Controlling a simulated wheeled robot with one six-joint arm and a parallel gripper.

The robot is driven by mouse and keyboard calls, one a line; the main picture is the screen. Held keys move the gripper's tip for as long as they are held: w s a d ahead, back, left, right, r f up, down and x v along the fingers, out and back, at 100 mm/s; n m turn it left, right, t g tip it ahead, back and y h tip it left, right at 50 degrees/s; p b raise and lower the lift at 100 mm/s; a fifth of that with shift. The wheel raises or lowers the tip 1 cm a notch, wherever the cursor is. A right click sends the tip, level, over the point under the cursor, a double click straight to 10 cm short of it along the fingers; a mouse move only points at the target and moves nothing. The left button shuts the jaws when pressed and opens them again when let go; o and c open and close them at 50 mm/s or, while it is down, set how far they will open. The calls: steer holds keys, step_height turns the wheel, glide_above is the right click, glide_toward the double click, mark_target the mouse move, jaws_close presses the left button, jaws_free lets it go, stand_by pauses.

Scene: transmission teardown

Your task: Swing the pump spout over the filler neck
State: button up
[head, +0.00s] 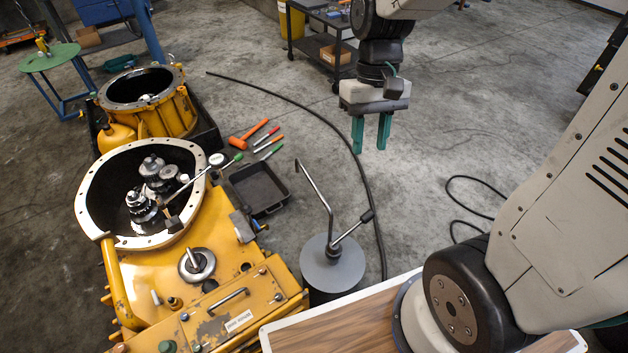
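The pump is a grey round drum (332,266) on the floor, right of the yellow housing. Its thin metal spout (316,186) rises from the lid and bends up and left; its end is apart from the housing. A pump handle with a black grip (367,216) slants right from the lid. On the housing top, a metal ring with a round post (197,264) may be the filler neck; I cannot tell for sure. My gripper (371,148) has two teal fingers pointing down, apart and empty. It appears above and right of the spout, touching nothing.
The yellow transmission housing (225,290) has an open bell with gears inside. A black tray (259,188), several hand tools (256,136) and a black hose (300,104) lie on the floor. A wood-topped surface (340,332) is in front. A cart (318,40) stands behind.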

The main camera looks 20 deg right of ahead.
steer(key=w+f+y, duration=0.1)
steer(key=w+f, duration=0.8)
steer(key=f, duration=0.2)
steer(key=n+t, duration=0.2)
steer(key=t, duration=0.1)
glide_toward(313, 183)
steer(key=f, duration=0.3)
steer(key=a+f, duration=0.1)
steer(key=f, duration=0.4)
steer(key=shift+a+f, duration=0.15)
steer(key=shift+f, duration=0.2)
jaws_close()
